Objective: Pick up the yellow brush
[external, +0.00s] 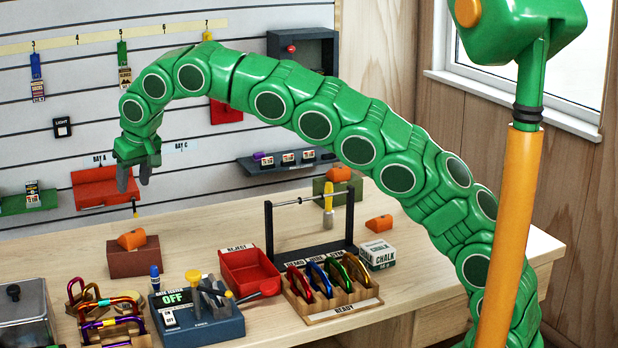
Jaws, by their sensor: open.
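What looks like the yellow brush (328,203) hangs upright at the black rack (269,232) with the horizontal metal bar, toward the back middle of the bench. How it is held there is too small to tell. My gripper (134,180) is at the left end of my green arm, pointing down, open and empty. It is in the air in front of the wall, well to the left of the brush and apart from it. Nothing hides the brush.
Orange holds stand near the rack. My arm arches above the bench.

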